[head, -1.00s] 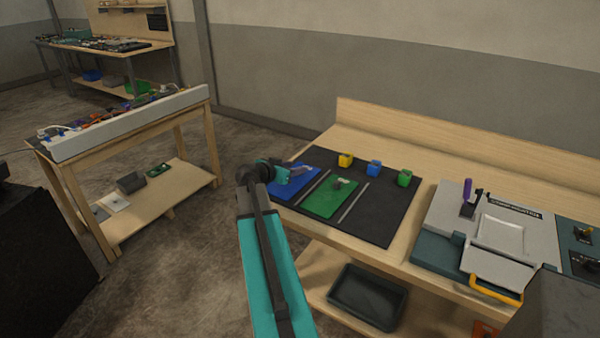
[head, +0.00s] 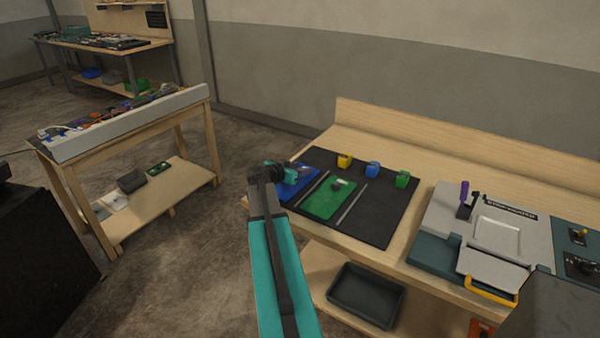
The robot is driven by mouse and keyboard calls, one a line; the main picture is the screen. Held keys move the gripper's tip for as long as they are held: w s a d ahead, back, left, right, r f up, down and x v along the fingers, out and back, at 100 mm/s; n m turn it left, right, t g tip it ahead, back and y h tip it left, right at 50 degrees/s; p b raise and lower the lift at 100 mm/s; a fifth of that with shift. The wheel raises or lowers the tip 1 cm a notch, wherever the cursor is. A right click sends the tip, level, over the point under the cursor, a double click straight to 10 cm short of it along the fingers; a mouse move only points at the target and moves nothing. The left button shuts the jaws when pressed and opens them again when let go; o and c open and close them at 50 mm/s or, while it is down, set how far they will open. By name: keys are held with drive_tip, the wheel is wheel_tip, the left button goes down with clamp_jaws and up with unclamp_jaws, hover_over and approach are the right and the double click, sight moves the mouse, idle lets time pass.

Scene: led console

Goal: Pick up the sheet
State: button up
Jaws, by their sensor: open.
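A flat blue sheet (head: 283,199) lies at the left end of a black mat (head: 380,228) on the wooden workbench. A flat green sheet (head: 320,204) with a small dark part on it lies to its right. I cannot tell which of them the task means. My gripper (head: 304,172) is over the upper part of the blue sheet, partly hidden behind my teal wrist. It is open, and I see nothing held in it. Whether it touches the blue sheet is too small to tell.
Grey strips lie beside the green sheet. A grey machine (head: 500,230) with a yellow handle stands to the right. A dark tray (head: 366,296) sits on the lower shelf.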

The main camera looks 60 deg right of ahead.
drive_tip(key=shift+d+f, duration=0.15)
drive_tip(key=shift+d, duration=0.1)
drive_tip(key=shift+c, duration=0.2)
clamp_jaws()
